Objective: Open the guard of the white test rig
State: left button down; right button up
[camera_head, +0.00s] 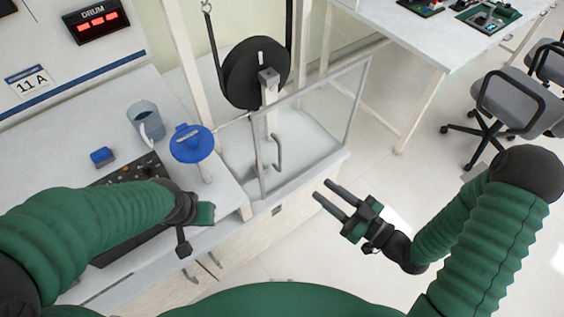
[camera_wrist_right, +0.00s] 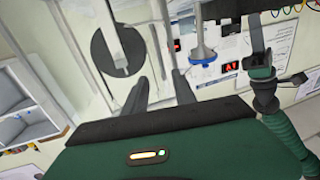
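The white test rig (camera_head: 308,133) has a black wheel (camera_head: 240,80) hung between pale posts. Its guard (camera_head: 345,88) is a clear panel in a grey frame, standing upright along the rig's front edge. A grey curved handle (camera_head: 278,152) shows at the guard's left part. My right gripper (camera_head: 321,189) is open and empty, in front of and to the right of the guard, apart from the handle. In the right wrist view its two fingers (camera_wrist_right: 160,90) stand apart below the wheel (camera_wrist_right: 110,55). My left gripper (camera_head: 195,228) is over the bench's front edge; its fingers are partly hidden.
A blue-topped stand (camera_head: 191,143), a clear jug (camera_head: 146,122) and a small blue block (camera_head: 102,157) are on the bench left of the rig. A black control panel (camera_head: 140,172) lies partly under my left arm. Another table (camera_head: 420,42) and chairs (camera_head: 515,100) stand at the right.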

jog(key=x, duration=1.4)
jog(key=shift+w+a, duration=0.25)
jog(key=shift+w, duration=0.05)
grip_shut()
dwell(0.5)
